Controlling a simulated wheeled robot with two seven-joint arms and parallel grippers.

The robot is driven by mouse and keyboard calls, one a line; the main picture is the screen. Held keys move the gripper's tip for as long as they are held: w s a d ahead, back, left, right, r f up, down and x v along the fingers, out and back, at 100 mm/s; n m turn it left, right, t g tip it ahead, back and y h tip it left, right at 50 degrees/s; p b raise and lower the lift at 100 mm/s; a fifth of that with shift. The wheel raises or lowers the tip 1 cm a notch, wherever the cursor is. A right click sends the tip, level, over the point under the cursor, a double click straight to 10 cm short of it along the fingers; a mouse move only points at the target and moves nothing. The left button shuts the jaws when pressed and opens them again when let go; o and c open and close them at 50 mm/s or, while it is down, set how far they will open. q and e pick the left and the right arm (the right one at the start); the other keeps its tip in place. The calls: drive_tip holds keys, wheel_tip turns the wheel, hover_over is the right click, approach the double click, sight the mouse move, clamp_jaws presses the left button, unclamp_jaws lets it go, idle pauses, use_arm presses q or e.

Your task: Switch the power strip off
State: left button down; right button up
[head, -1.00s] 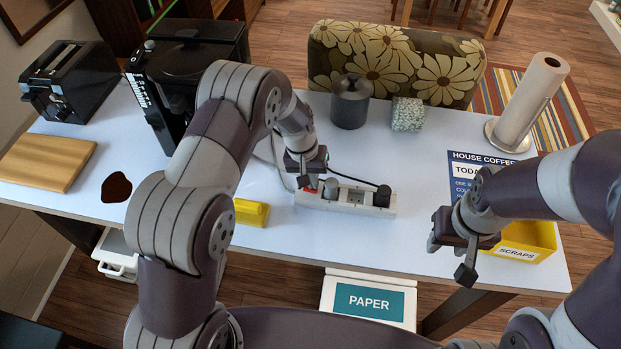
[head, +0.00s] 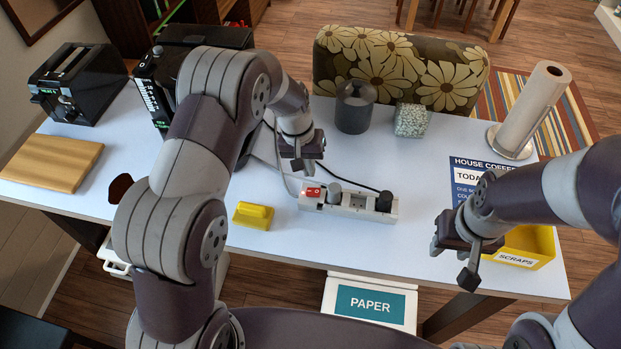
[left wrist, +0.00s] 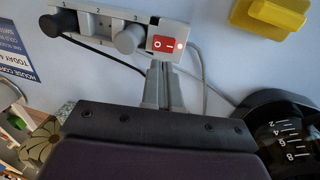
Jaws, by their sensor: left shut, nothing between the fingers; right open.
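The white power strip (head: 349,206) lies on the table, with its red rocker switch (head: 312,191) at its left end. In the left wrist view the switch (left wrist: 163,43) shows O and I marks, with a small bright round light beside it. Dark and grey plugs sit in the strip. My left gripper (head: 298,168) is shut and empty, above and just behind the switch end, apart from it. Its closed fingers (left wrist: 163,85) point toward the switch in the left wrist view. My right gripper (head: 452,262) is open and empty near the table's front right.
A yellow block (head: 253,215) lies left of the strip. A black cable (head: 350,180) runs behind it. A yellow scraps bin (head: 540,248) stands by my right gripper. A dark canister (head: 354,106) and a coffee machine (head: 165,80) stand farther back.

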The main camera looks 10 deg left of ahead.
use_arm(q)
wheel_tip(320, 180, up, 5)
drive_tip(key=b, duration=0.1)
hover_over(315, 191)
drive_tip(key=a, duration=0.2)
drive_tip(key=shift+a+r, duration=0.15)
drive_tip(key=shift+r, duration=0.75)
drive_tip(key=f, duration=0.4)
drive_tip(key=d+f+b, duration=0.1)
drive_tip(key=f, duration=0.3)
drive_tip(key=f+b, duration=0.1)
drive_tip(key=f, duration=0.4)
drive_tip(key=shift+d, duration=0.4)
drive_tip(key=shift+w+f, duration=0.1)
drive_tip(key=shift+f, duration=0.3)
